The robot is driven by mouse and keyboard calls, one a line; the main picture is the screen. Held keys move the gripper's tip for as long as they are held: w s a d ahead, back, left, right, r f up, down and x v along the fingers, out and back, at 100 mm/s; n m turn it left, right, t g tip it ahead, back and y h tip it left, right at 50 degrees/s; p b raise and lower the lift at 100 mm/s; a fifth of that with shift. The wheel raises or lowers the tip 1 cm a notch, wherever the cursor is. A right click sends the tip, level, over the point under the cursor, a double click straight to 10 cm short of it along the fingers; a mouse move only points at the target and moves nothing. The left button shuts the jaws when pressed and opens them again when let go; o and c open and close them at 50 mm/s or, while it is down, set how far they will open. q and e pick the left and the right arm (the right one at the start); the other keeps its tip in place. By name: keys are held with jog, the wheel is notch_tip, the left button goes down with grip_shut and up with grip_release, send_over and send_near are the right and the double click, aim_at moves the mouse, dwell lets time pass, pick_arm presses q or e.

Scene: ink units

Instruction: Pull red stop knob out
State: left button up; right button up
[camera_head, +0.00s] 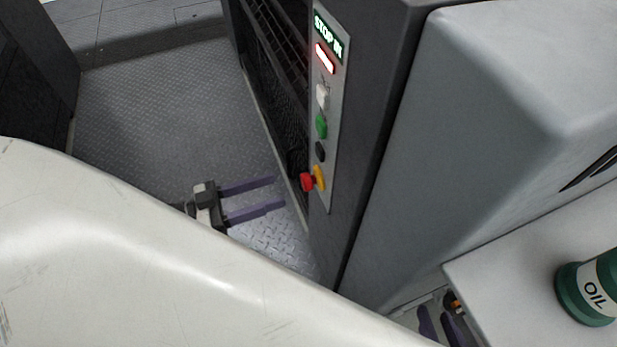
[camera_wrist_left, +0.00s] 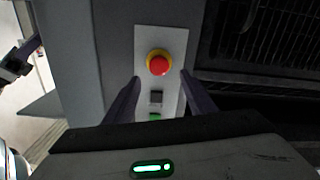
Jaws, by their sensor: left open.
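The red stop knob (camera_head: 307,182) sits on a yellow collar (camera_head: 319,178) at the lower end of the control panel. The panel's sign (camera_head: 328,34) reads "STOP IN" and a red light glows below it. My left gripper (camera_head: 278,191) is open, its two purple fingers pointing at the knob from the left, a short way off. In the left wrist view the knob (camera_wrist_left: 159,63) shows between and beyond the fingertips (camera_wrist_left: 160,82), with nothing held. My right gripper (camera_head: 437,325) is partly seen at the lower right, below the white table; its fingertips are hard to make out.
The panel (camera_head: 326,140) also carries white, green (camera_head: 321,126) and black (camera_head: 320,151) buttons on a dark grey cabinet (camera_head: 375,120). A green oil can (camera_head: 585,290) stands on the white table (camera_head: 500,275). Open metal floor (camera_head: 165,120) lies left of the cabinet.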

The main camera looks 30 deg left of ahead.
aim_at(302, 182)
pick_arm(q)
jog(key=b+x, duration=0.1)
jog(key=x, duration=0.7)
jog(key=shift+d, duration=0.2)
jog(key=shift+w+d, duration=0.2)
jog(key=shift+w, duration=0.1)
grip_shut()
jog(key=shift+s+a+r+p, duration=0.15)
jog(key=shift+s+a+p, duration=0.2)
jog(key=shift+s, duration=0.1)
jog(key=shift+s+a, duration=0.25)
grip_release()
